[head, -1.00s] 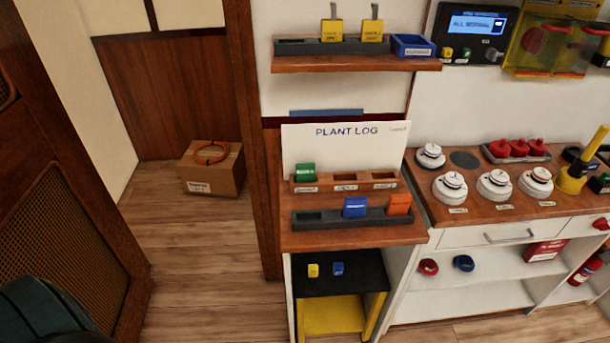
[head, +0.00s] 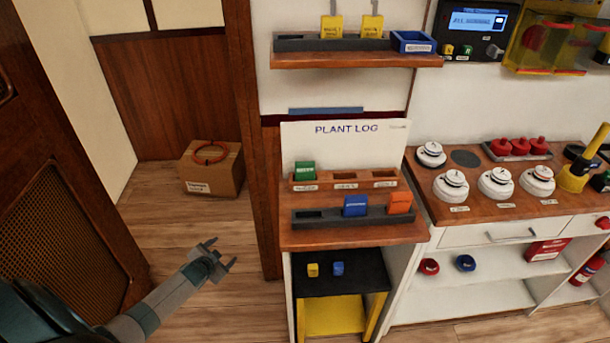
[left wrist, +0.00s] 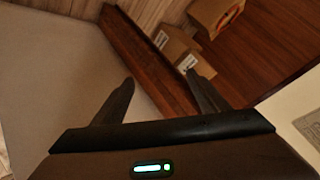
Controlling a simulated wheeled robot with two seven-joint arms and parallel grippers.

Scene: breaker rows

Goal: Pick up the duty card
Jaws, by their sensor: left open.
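Below the PLANT LOG board (head: 345,150), a green card (head: 305,171) stands in the left slot of the wooden rack (head: 318,185). A blue card (head: 355,206) and an orange card (head: 399,202) stand in the dark rack (head: 326,223) in front of it. The card labels are too small to read, so I cannot tell which is the duty card. My left gripper (head: 225,262) is open and empty, left of the log shelf and lower than the racks. In the left wrist view its fingers (left wrist: 160,80) are spread with nothing between them. My right gripper is out of view.
Two yellow tags (head: 351,27) stand on the upper shelf beside a blue tray (head: 413,42). A cardboard box (head: 211,170) is on the floor at the back left. White round devices (head: 496,183) stand on the right counter. A wooden post (head: 255,120) rises left of the log shelf.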

